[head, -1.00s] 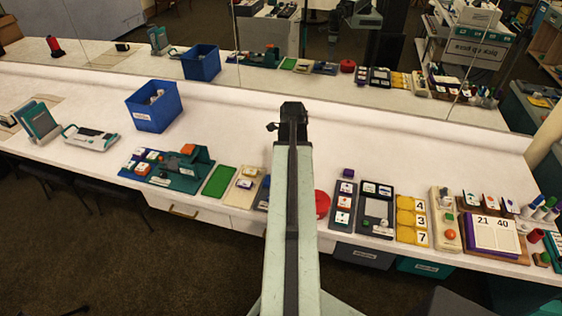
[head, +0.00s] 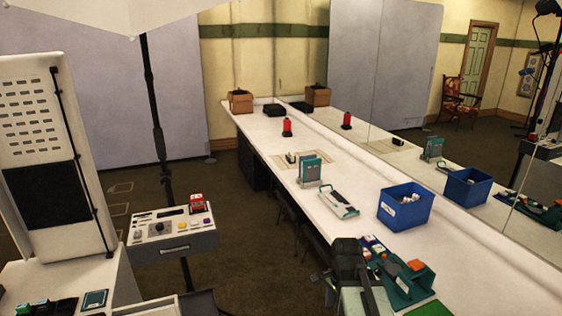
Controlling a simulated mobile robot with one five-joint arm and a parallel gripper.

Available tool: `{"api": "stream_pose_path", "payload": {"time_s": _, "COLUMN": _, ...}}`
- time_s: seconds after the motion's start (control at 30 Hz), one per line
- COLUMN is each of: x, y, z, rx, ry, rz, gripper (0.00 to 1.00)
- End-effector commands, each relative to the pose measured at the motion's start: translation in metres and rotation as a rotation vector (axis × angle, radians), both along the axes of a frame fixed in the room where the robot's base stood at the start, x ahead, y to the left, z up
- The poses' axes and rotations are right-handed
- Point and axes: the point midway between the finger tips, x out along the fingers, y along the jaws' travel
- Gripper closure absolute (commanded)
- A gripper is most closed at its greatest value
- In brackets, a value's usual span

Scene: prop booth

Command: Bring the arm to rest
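My arm reaches up from the bottom edge of the head view. Its dark end, with my gripper (head: 348,262), is over the near edge of the long white counter (head: 465,265). I see it from behind and above, and the fingers cannot be made out. Whether it is open or shut, or holds anything, does not show.
On the counter are a blue bin (head: 405,208), a teal-and-white device (head: 338,200), a teal stand (head: 311,170), a red spool (head: 287,127) and a teal block board (head: 400,275). A mirror runs behind. At left stand a control panel (head: 172,235) and a light stand (head: 155,120). Carpet between is clear.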

Motion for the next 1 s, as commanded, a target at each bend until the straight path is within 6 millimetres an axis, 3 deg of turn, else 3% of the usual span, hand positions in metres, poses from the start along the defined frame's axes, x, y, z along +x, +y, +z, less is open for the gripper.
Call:
{"api": "stream_pose_path", "payload": {"time_s": 0.03, "x": -0.005, "y": 0.021, "z": 0.0, "rx": -0.001, "ry": 0.0, "rz": 0.158, "gripper": 0.41}}
{"api": "stream_pose_path", "payload": {"time_s": 0.1, "x": -0.01, "y": 0.036, "z": 0.0, "rx": -0.001, "ry": 0.0, "rz": 0.368, "gripper": 0.41}}
{"api": "stream_pose_path", "payload": {"time_s": 0.4, "x": -0.018, "y": 0.036, "z": 0.0, "rx": 0.0, "ry": 0.001, "rz": 1.033, "gripper": 0.41}}
{"api": "stream_pose_path", "payload": {"time_s": 0.53, "x": -0.018, "y": 0.036, "z": 0.0, "rx": 0.0, "ry": 0.0, "rz": 1.137, "gripper": 0.41}}
{"api": "stream_pose_path", "payload": {"time_s": 0.77, "x": -0.018, "y": 0.036, "z": 0.0, "rx": 0.0, "ry": 0.0, "rz": 1.145, "gripper": 0.41}}
{"api": "stream_pose_path", "payload": {"time_s": 0.83, "x": -0.018, "y": 0.036, "z": 0.0, "rx": 0.0, "ry": 0.0, "rz": 1.144, "gripper": 0.6}}
{"api": "stream_pose_path", "payload": {"time_s": 1.0, "x": -0.018, "y": 0.036, "z": 0.0, "rx": 0.0, "ry": 0.0, "rz": 1.143, "gripper": 0.64}}
